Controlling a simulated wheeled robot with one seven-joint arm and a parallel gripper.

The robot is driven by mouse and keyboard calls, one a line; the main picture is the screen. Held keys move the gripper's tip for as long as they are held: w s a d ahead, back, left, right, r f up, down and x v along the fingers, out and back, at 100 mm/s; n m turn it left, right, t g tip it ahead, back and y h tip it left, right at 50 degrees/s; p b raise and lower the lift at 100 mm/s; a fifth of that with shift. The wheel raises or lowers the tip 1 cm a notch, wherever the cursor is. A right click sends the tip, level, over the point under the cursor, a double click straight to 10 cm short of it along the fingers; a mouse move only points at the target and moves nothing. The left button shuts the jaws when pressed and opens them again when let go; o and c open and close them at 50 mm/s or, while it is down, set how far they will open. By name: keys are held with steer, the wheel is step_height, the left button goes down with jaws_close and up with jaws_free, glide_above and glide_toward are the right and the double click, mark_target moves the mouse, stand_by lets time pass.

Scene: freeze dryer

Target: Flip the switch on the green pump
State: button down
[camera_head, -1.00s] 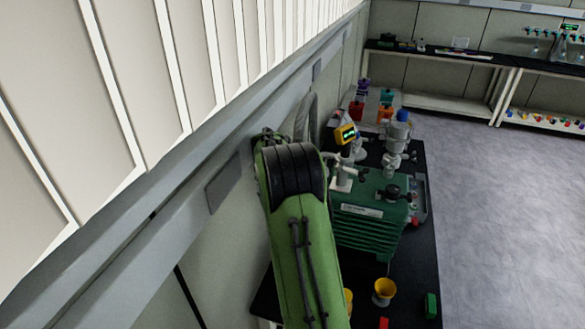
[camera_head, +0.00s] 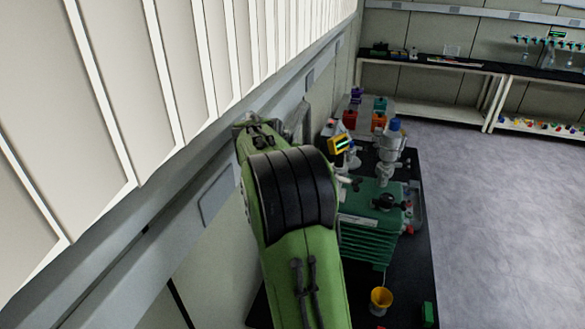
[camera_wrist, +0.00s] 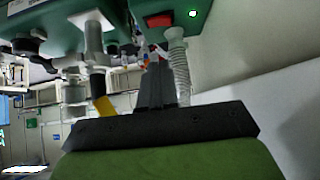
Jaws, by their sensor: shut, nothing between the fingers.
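The green pump (camera_head: 368,243) stands on the black bench, partly covered by my green arm in the head view. In the wrist view, the pump's green body (camera_wrist: 120,40) fills the top edge, seen close and tilted. A red rocker switch (camera_wrist: 158,20) sits on it, beside a small lit spot. My gripper (camera_wrist: 154,66) is shut and empty, its dark fingers pointing up below the switch. They look apart from it, but the gap is hard to judge. A ribbed pale hose (camera_wrist: 179,68) passes just right of the fingers. The head view hides my gripper.
A yellow cup (camera_head: 381,301) and a green block (camera_head: 428,313) lie in front of the pump. A yellow gauge (camera_head: 341,144) and grey fittings (camera_head: 389,150) rise behind it. The wall is close on the left. Open floor (camera_head: 490,220) lies right.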

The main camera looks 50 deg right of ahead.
steer(key=shift+v, duration=1)
steer(key=shift+w+d+r+t, duration=0.1)
steer(key=shift+d+r+t, duration=0.15)
steer(key=shift+r+t, duration=0.15)
steer(key=shift+f, duration=0.1)
steer(key=p+x, duration=0.1)
steer(key=x, duration=0.8)
steer(key=shift+p, duration=0.3)
steer(key=f, duration=0.4)
steer(key=shift+w+d, duration=0.15)
steer(key=shift+w, duration=0.25)
steer(key=shift+f, duration=0.45)
